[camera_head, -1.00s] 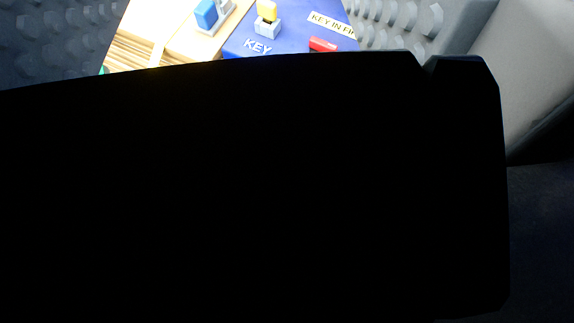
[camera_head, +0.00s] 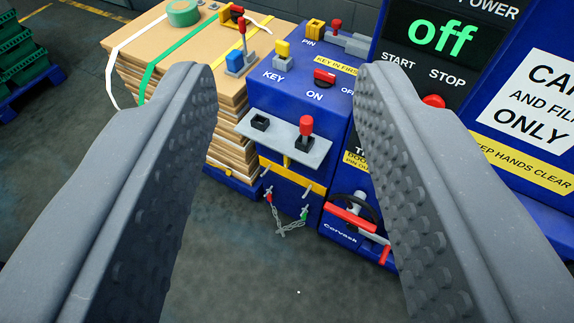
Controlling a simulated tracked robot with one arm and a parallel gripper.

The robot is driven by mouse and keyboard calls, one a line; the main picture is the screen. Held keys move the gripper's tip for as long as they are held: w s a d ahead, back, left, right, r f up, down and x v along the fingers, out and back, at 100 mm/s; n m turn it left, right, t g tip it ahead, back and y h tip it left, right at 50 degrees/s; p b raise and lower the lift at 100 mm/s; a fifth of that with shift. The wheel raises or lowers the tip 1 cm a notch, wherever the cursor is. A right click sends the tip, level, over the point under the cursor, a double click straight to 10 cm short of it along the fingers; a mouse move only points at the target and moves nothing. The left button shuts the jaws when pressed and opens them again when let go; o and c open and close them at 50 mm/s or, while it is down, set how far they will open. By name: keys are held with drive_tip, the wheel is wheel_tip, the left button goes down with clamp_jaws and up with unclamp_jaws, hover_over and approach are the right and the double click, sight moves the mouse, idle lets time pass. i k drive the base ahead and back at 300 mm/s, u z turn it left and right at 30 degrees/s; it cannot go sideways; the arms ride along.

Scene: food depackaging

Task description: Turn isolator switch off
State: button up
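The isolator switch (camera_head: 325,76) is a small red handle on the sloping top of a blue control box (camera_head: 288,98). White ON and OFF labels lie in front of it and to its right. The handle lies roughly crosswise; I cannot tell which label it points to. My gripper (camera_head: 280,78) is open and empty, with its ridged grey fingers wide apart on either side of the view. The switch shows between the fingertips, nearer the right one. The fingers do not appear to touch it.
A yellow-topped key (camera_head: 282,50) and a pin (camera_head: 315,30) stand behind the switch. A red-knobbed lever (camera_head: 306,127) rises from a grey plate in front. Strapped cardboard (camera_head: 165,50) is at left. A dark display (camera_head: 440,40) reads "off" at right.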

sight(287, 160)
drive_tip(key=u, duration=1.85)
drive_tip(key=k, duration=0.95)
drive_tip(key=z, duration=1.15)
drive_tip(key=i, duration=1.2)
drive_tip(key=u, duration=0.1)
